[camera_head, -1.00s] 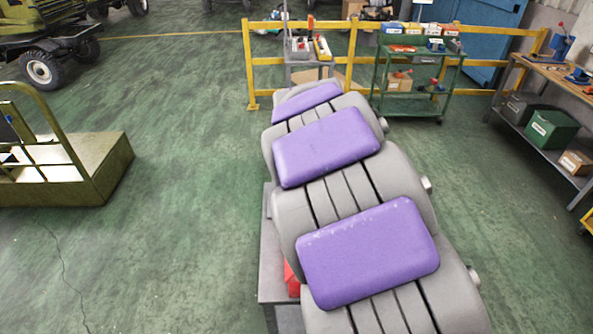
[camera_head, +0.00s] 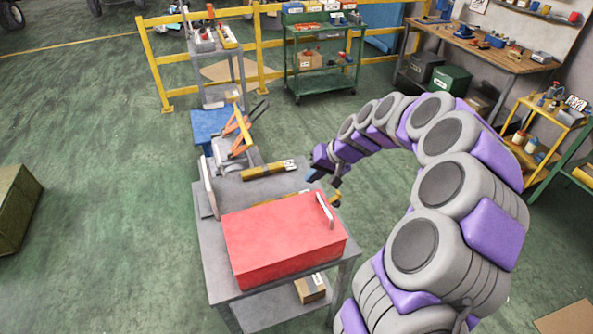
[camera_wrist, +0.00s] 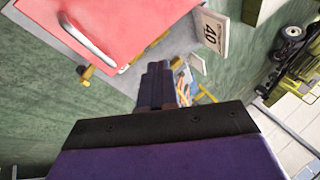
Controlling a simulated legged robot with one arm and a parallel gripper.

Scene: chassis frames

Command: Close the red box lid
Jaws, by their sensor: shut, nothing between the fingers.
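The red box (camera_head: 283,232) sits on a grey metal table (camera_head: 226,293) in the head view. Its top looks flat and covered, with no open gap visible, and a pale metal handle (camera_head: 325,210) is near its right edge. In the wrist view the red top (camera_wrist: 135,22) and the handle (camera_wrist: 88,40) show at the upper left. My gripper (camera_head: 322,178) is just beyond the box's far right corner, apart from the box and its handle. Its dark fingers (camera_wrist: 157,85) are together and empty in the wrist view.
A yellow-and-black cylinder (camera_head: 267,170) and an orange tool (camera_head: 238,132) lie behind the box. A cardboard box (camera_head: 310,288) is on the lower shelf. A green cart (camera_head: 322,85) and workbench (camera_head: 470,45) stand behind.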

